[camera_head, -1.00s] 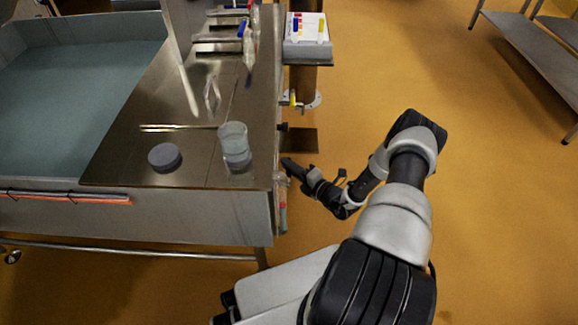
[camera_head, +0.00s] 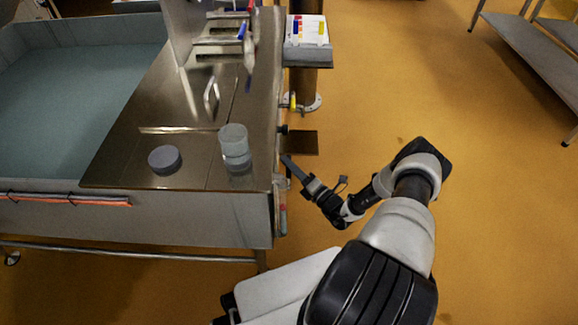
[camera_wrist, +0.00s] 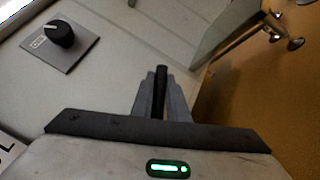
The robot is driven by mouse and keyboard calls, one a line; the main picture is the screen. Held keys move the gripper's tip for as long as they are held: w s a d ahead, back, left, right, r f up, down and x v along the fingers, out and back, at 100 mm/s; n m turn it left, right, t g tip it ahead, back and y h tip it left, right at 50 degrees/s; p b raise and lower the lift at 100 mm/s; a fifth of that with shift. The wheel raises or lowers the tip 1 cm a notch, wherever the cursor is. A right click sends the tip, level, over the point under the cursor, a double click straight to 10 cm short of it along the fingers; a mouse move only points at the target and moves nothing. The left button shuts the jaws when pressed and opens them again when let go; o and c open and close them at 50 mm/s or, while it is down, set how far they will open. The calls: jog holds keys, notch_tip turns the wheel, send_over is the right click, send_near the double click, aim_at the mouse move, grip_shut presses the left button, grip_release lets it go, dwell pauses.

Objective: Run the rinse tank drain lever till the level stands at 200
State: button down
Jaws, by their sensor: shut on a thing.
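My gripper (camera_wrist: 160,98) is shut on a thin black lever (camera_wrist: 161,74), which stands up between its fingers in the wrist view. In the head view my gripper (camera_head: 290,163) is at the right end wall of the steel rinse tank (camera_head: 150,215); the lever is too small to make out there. An upright tube with a red mark (camera_head: 282,207) is on that end wall, nearer the camera than the gripper. No level figure is readable. The large basin at left holds grey-blue water (camera_head: 75,100).
A black knob on a grey plate (camera_wrist: 62,38) is on the wall in the wrist view. A clear beaker (camera_head: 234,142) and a grey disc (camera_head: 165,159) stand on the steel top. A small shelf (camera_head: 307,60) juts out beyond.

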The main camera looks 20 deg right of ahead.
jog(key=shift+s+a+r+n+t+y, duration=0.1)
jog(key=shift+s+r+n+t+y, duration=0.2)
jog(key=shift+r+n+t+y, duration=0.45)
jog(key=shift+f+h, duration=0.1)
jog(key=shift+h, duration=0.15)
jog(key=c, duration=1.7)
grip_release()
jog(key=shift+c, duration=0.2)
